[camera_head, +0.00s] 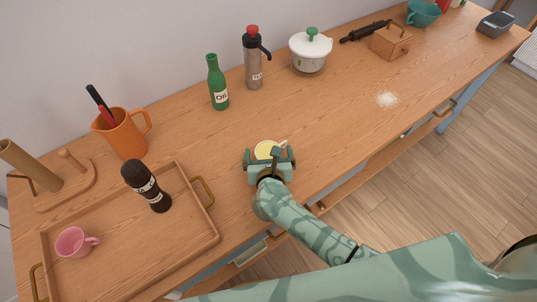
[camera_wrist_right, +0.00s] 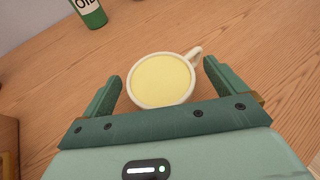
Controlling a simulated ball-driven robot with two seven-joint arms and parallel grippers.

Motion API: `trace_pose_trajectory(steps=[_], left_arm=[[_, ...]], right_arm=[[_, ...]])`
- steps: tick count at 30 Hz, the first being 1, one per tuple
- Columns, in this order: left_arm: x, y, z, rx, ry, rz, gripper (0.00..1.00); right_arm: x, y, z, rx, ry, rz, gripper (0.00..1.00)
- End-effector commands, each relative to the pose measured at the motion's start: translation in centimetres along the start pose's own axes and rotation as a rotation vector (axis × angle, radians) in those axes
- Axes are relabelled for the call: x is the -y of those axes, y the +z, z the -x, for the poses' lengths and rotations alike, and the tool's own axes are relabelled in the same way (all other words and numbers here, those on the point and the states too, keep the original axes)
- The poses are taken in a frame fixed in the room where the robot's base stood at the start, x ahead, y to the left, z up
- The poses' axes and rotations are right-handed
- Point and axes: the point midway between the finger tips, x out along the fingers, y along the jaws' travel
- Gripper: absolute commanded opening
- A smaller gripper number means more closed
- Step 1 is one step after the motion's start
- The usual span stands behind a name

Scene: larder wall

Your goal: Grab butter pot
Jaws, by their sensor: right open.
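The butter pot (camera_head: 266,149) is a small cream cup with a pale yellow filling and a side handle. It stands upright on the wooden counter, and its top shows in the right wrist view (camera_wrist_right: 161,80). My right gripper (camera_head: 270,158) is open, with its two fingers (camera_wrist_right: 160,90) on either side of the pot's near part. The pot sits between and just beyond the fingertips, its handle pointing to the upper right in the wrist view. In the head view the gripper hides the pot's near side. My left gripper is not in view.
A green oil bottle (camera_head: 217,84), a grey flask (camera_head: 254,62) and a white lidded pot (camera_head: 310,53) stand behind. A wooden tray (camera_head: 205,243) with a pink cup (camera_head: 74,242) and dark bottle (camera_head: 147,186) lies left.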

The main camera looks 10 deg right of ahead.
Motion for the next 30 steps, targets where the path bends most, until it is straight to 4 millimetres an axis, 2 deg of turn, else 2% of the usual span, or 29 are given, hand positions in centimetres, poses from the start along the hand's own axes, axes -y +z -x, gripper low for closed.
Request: trace_pose_trajectory(steps=[4, 5, 11, 20, 23, 30], left_arm=[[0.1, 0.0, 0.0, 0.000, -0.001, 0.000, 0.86], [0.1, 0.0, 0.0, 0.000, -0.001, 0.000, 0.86], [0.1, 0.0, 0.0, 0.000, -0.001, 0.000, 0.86], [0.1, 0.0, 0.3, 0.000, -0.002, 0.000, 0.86], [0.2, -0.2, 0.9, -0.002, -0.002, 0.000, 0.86], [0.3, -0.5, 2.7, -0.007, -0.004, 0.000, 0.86]], right_arm=[[0.0, 0.0, 0.0, 0.000, 0.000, 0.000, 0.97], [0.0, 0.0, 0.0, 0.000, 0.000, 0.000, 0.94], [0.0, 0.1, 0.1, 0.000, 0.000, 0.000, 0.38], [0.0, 0.6, 0.2, 0.003, 0.000, -0.002, 0.38], [0.0, 2.2, 0.9, 0.005, 0.001, -0.003, 0.38], [0.3, 7.1, 3.0, 0.005, 0.002, -0.005, 0.38]])
